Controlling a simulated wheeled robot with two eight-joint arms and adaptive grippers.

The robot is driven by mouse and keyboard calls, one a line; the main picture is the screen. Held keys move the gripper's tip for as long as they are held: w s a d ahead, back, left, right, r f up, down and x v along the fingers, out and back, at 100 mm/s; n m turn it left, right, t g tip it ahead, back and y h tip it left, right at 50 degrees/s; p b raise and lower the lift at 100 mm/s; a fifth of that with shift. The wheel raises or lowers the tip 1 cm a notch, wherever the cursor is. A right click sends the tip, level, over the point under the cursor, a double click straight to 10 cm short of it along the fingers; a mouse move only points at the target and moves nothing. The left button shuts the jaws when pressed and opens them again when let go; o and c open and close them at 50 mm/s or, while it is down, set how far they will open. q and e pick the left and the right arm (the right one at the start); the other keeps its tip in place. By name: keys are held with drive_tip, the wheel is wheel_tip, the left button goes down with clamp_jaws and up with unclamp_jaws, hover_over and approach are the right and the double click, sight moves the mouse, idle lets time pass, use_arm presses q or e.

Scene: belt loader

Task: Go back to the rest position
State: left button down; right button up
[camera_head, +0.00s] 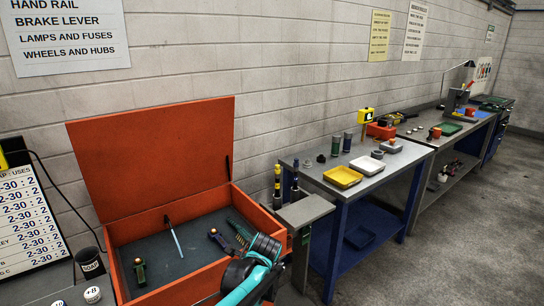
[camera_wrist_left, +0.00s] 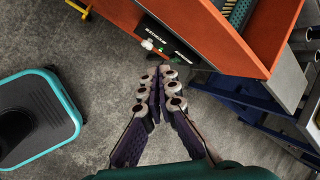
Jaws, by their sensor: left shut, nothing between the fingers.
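My left gripper (camera_wrist_left: 160,85) shows in the left wrist view, with its dark, pale-tipped fingers together and nothing between them. It is over the grey floor, just in front of the orange toolbox. In the head view, a teal and black part of my own arm shows at the bottom centre, in front of the toolbox; the fingers cannot be made out there. The orange toolbox (camera_head: 160,150) has its lid raised and several tools lying inside. It also shows in the left wrist view (camera_wrist_left: 215,30). My right gripper is in neither view.
Beside the toolbox is a small grey ledge (camera_head: 304,211) with upright yellow-and-black tools. A blue workbench (camera_head: 338,188) to the right bears a yellow tray (camera_head: 342,177) and a white tray (camera_head: 367,165). A black cup (camera_head: 90,262) stands at left. The floor (camera_head: 440,250) at right is clear.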

use_arm(q)
drive_tip(key=s+a+r+n+h, duration=0.1)
drive_tip(key=s+a+r+n, duration=0.25)
drive_tip(key=s, duration=0.25)
drive_tip(key=s+a+r+n, duration=0.3)
drive_tip(key=s+a+n, duration=0.15)
drive_tip(key=s, duration=0.25)
drive_tip(key=s+a+f+n+t+h, duration=0.1)
drive_tip(key=s+a+f+n, duration=0.2)
drive_tip(key=s+n, duration=0.8)
drive_tip(key=s, duration=0.2)
drive_tip(key=shift+s+a+t, duration=0.15)
drive_tip(key=shift+s+t, duration=0.15)
drive_tip(key=shift+t, duration=0.1)
